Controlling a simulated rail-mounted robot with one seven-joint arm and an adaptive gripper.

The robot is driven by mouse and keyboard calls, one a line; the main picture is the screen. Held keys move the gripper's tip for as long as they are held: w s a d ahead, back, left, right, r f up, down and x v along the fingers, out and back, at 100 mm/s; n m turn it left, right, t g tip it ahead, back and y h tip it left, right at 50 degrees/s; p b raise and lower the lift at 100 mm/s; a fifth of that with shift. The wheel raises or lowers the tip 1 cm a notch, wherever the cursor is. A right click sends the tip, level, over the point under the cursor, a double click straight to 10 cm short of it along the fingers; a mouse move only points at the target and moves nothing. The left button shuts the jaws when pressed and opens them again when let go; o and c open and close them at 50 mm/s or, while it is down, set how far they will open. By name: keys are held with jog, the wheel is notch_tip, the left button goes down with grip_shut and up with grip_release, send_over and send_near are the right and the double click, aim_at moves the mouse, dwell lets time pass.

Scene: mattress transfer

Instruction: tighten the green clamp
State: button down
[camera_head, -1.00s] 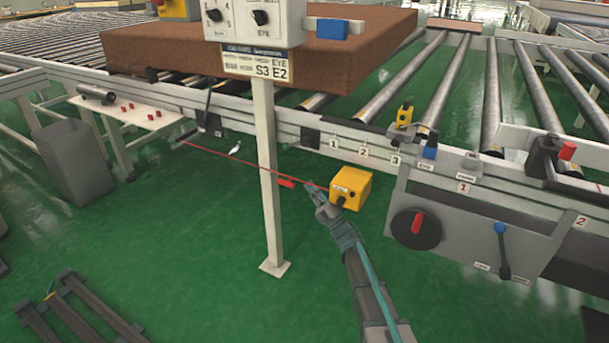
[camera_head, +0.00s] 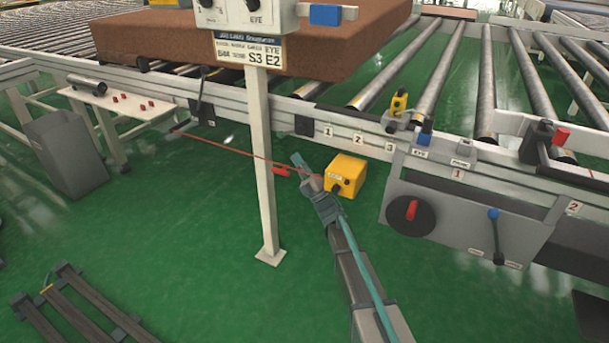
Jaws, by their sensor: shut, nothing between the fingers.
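I cannot make out a green clamp in the head view. My gripper (camera_head: 305,174) is at the end of my arm, over the green floor, just left of a yellow box with a dark knob (camera_head: 345,175). It is shut with nothing visible held, and its tip points up and left towards the conveyor's side rail. Small yellow (camera_head: 399,103), blue (camera_head: 424,137) and red (camera_head: 560,137) fittings sit along the conveyor rail, right of my gripper; whether they are clamps is unclear.
A white post (camera_head: 261,165) carrying a control box stands left of my gripper. A brown mattress (camera_head: 140,45) lies on the rollers. A red line crosses near my gripper. A grey panel (camera_head: 455,225) with a red-handled dial and a blue-knobbed lever is at right.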

aim_at(289, 132)
jog(key=b+x, duration=0.1)
jog(key=x, duration=0.5)
jog(key=shift+a, duration=0.15)
jog(key=shift+w, duration=0.1)
jog(key=shift+r+b, duration=0.1)
jog(key=shift+b, duration=0.25)
jog(key=shift+w+a+r, duration=0.2)
jog(key=shift+a+r, duration=0.1)
jog(key=shift+a, duration=0.05)
jog(key=shift+f, duration=0.1)
